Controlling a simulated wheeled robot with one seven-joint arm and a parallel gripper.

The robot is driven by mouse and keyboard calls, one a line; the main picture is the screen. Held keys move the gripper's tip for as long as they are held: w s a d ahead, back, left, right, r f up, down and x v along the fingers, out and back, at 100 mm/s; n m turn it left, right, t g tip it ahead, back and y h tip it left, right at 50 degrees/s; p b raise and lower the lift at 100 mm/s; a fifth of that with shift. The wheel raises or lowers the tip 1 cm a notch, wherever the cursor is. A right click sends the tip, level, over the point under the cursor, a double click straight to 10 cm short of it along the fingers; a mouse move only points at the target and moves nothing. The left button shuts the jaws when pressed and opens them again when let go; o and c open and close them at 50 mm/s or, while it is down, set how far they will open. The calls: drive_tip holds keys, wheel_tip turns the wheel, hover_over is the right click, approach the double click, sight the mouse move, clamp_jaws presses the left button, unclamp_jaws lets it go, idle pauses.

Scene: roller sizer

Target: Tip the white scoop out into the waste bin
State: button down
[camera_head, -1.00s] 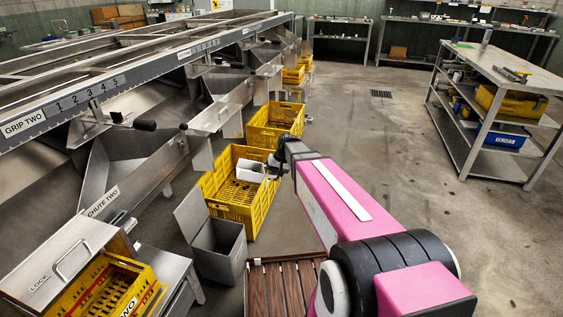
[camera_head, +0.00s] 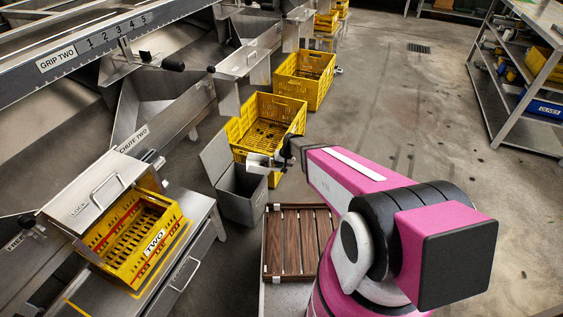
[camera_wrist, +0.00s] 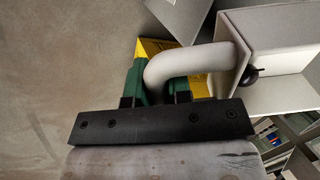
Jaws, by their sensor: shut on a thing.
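The white scoop (camera_head: 259,161) shows small in the head view, over the far rim of the grey waste bin (camera_head: 241,193). Its height above the bin is hard to judge. The bin's lid (camera_head: 216,156) stands open on its left. My gripper (camera_head: 287,152) is at the scoop's right side. In the wrist view, my gripper's green fingers (camera_wrist: 155,88) are shut on the scoop's thick curved handle (camera_wrist: 190,62). The scoop's pale body (camera_wrist: 232,32) is to the right there.
A yellow crate (camera_head: 296,119) stands just behind the bin, with another (camera_head: 322,72) farther back. A slatted brown tray (camera_head: 292,207) is in front, right of the bin. Chute two (camera_head: 150,160) and a crate marked TWO (camera_head: 158,240) are left.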

sight(271, 158)
drive_tip(key=shift+r+h, duration=0.25)
drive_tip(key=shift+h, duration=0.75)
drive_tip(key=shift+r+h, duration=0.25)
drive_tip(key=shift+h, duration=0.75)
drive_tip(key=shift+s+a+r+t+h, duration=0.1)
drive_tip(key=shift+a+r+t+h, duration=0.1)
drive_tip(key=shift+a+r+h, duration=0.65)
drive_tip(key=shift+s+a+r+t+h, duration=0.15)
drive_tip(key=shift+a+r+h, duration=0.3)
drive_tip(key=shift+r+h, duration=0.75)
drive_tip(key=shift+w+a+r+t+h, duration=0.1)
drive_tip(key=shift+a+r+t+h, duration=0.15)
drive_tip(key=shift+a+r+h, duration=0.75)
drive_tip(key=shift+s+a+r+h, duration=0.15)
drive_tip(key=shift+a+r+h, duration=0.45)
drive_tip(key=shift+a+h, duration=0.35)
drive_tip(key=shift+s+a+r+h, duration=0.1)
drive_tip(key=shift+a+r+h, duration=0.5)
drive_tip(key=shift+h, duration=0.5)
drive_tip(key=shift+s+a+r+t+h, duration=0.15)
drive_tip(key=shift+a+r+h, duration=0.2)
drive_tip(key=shift+a+h, duration=0.35)
drive_tip(key=shift+s+a+r+t+h, duration=0.15)
drive_tip(key=shift+a+r+h, duration=0.15)
drive_tip(key=shift+a+h, duration=0.35)
drive_tip(key=shift+w+a, duration=0.1)
drive_tip(key=shift+r, duration=0.1)
